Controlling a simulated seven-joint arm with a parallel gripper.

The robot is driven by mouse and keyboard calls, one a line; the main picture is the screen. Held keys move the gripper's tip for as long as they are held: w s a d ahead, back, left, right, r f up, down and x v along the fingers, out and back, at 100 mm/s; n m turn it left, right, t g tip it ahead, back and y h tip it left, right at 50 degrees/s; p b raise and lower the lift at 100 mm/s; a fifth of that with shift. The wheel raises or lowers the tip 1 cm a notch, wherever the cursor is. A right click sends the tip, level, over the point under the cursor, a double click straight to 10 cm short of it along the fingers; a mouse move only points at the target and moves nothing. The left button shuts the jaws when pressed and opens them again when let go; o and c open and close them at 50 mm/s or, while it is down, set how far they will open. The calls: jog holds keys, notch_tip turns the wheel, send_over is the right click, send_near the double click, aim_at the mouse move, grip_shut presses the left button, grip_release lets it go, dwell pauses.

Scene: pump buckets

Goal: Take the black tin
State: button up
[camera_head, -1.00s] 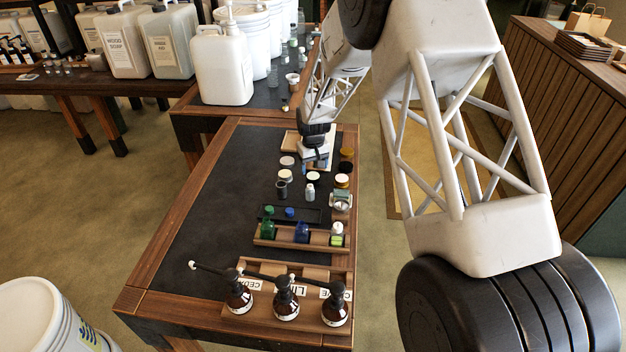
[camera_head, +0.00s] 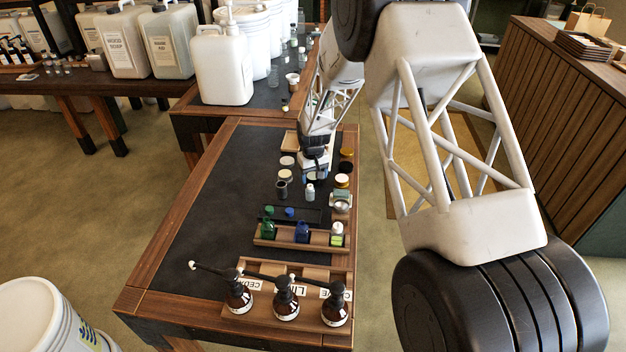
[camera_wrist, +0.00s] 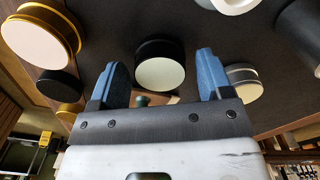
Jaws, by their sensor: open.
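A round black tin with a pale top (camera_wrist: 160,66) stands on the dark table mat, between and just beyond my fingertips in the wrist view. In the head view the pale top (camera_head: 313,177) shows just below my gripper (camera_head: 314,165), which partly covers that area. My gripper (camera_wrist: 160,75) is open, with its two blue fingers apart and nothing held between them. I cannot tell the exact gap to the tin. A second, all-dark tin (camera_wrist: 58,86) stands left of my fingers; in the head view it is in the right column (camera_head: 345,167).
A gold tin with a cream top (camera_wrist: 38,38) and a silver tin (camera_wrist: 243,82) flank the pale-topped one. A small bottle (camera_head: 310,192) and a dark jar (camera_head: 281,190) stand nearer. Wooden trays hold coloured bottles and brown pump bottles (camera_head: 285,300). The mat's left side is clear.

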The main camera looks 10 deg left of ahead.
aim_at(313, 176)
jog(key=c, duration=0.8)
jog(key=shift+r, duration=0.1)
jog(key=shift+r, duration=0.1)
jog(key=shift+r, duration=2.8)
